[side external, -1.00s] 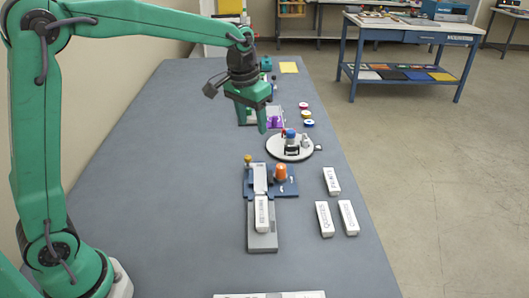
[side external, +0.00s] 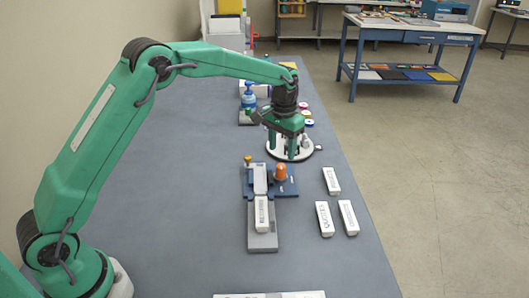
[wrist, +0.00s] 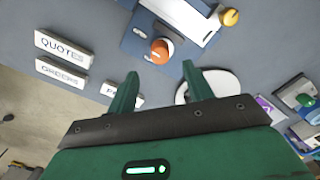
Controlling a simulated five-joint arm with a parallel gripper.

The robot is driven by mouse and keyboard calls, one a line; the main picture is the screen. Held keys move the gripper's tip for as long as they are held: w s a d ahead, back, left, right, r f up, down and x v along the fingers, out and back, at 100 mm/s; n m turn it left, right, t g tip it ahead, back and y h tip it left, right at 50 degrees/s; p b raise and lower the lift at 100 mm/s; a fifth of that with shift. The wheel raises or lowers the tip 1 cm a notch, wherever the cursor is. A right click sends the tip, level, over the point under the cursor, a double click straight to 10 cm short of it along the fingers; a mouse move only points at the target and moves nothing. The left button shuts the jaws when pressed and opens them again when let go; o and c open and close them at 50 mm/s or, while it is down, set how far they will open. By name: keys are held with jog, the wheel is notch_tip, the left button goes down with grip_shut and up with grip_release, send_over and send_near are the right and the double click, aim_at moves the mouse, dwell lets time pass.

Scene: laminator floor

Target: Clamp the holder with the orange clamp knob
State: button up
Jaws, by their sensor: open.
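The orange clamp knob (side external: 280,172) stands upright on the right part of a blue fixture (side external: 289,188). The knob also shows in the wrist view (wrist: 161,50), just beyond my fingertips and roughly centred between them. The pale holder (side external: 260,180) lies in the fixture, left of the knob, with a white printed block (side external: 262,214) on its near part. My gripper (side external: 283,150) is open and empty, fingers pointing down, behind the knob in the side view. It also shows open in the wrist view (wrist: 160,71). Nothing touches the knob.
A white round plate (side external: 312,153) is partly hidden behind my gripper. Several white labelled blocks, such as QUOTES (side external: 324,218), lie right of the fixture. A small brass knob (side external: 248,160) stands at the fixture's far left. The grey table (side external: 180,215) is clear on the left.

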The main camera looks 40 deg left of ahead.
aim_at(281, 166)
jog(key=shift+f, duration=0.1)
jog(key=shift+f, duration=3.8)
jog(key=shift+c, duration=0.4)
jog(key=c, duration=0.9)
